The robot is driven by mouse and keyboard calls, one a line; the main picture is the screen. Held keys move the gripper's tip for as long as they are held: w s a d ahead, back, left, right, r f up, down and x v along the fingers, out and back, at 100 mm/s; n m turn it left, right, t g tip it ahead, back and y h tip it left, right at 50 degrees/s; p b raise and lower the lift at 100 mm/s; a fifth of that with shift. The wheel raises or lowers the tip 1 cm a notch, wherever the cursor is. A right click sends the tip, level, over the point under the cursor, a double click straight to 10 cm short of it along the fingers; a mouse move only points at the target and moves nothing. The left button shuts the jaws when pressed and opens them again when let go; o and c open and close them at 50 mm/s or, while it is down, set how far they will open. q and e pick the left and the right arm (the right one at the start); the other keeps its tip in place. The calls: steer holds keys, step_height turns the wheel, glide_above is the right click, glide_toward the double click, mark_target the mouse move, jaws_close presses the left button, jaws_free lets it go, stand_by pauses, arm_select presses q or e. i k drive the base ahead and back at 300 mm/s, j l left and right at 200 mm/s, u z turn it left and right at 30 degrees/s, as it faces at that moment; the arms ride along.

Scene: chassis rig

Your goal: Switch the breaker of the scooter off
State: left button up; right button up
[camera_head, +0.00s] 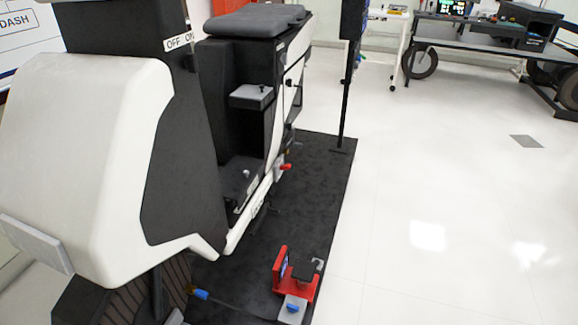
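The scooter (95,150) stands on the left, with a white front shell, black inner panels and a dark seat (255,20). A white label reading "OFF ON" (178,42) is on its black upright near the top. A small dark part (190,62) sits just under the label; I cannot tell its setting. A small red part (286,166) sticks out low on the scooter's side. I cannot tell for sure which of these is the breaker. Neither of my grippers is in view.
A black mat (325,185) lies under the scooter. A red stand with a grey block (295,285) sits on it, near a cable with a blue plug (201,294). A black post (345,95) rises behind. A workbench (480,38) is at back right. The white floor (450,210) is clear.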

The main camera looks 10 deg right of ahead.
mark_target(287, 166)
steer(key=k, duration=1.25)
steer(key=u, duration=1.65)
steer(key=l+u, duration=0.2)
steer(key=i+l, duration=0.1)
steer(key=l, duration=1.9)
steer(key=i+l, duration=0.15)
steer(key=l, duration=1.85)
steer(key=i, duration=0.05)
